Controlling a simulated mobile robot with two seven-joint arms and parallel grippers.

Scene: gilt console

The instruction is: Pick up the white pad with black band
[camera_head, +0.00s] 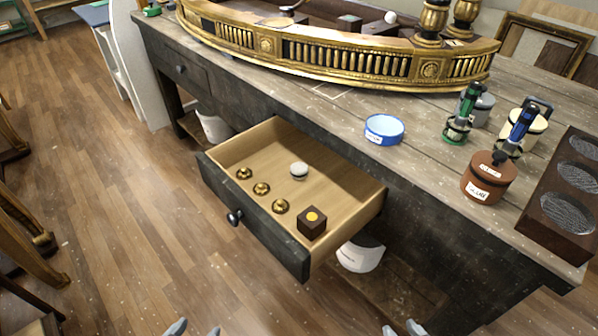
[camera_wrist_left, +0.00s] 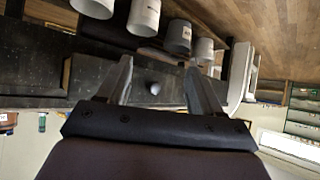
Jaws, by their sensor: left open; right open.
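A small round white pad (camera_head: 299,169) with a darker band low on its side lies in the open drawer (camera_head: 348,194), toward its back. The tips of my left gripper (camera_head: 193,330) show at the bottom edge, open and empty, well short of the drawer. In the left wrist view my left gripper (camera_wrist_left: 160,80) has its fingers spread, with the dark drawer knob (camera_wrist_left: 154,88) seen between them and nothing held. My right gripper (camera_head: 403,329) shows only its tips at the bottom edge, open and apart from everything.
The drawer also holds several brass knobs (camera_head: 261,188) and a dark cube (camera_head: 312,222) with a yellow spot. Above it, the worktop carries a blue tin (camera_head: 384,129), a brown jar (camera_head: 488,178) and a gilt curved piece (camera_head: 345,62). White bins (camera_head: 361,254) stand below. Floor at left is mostly clear.

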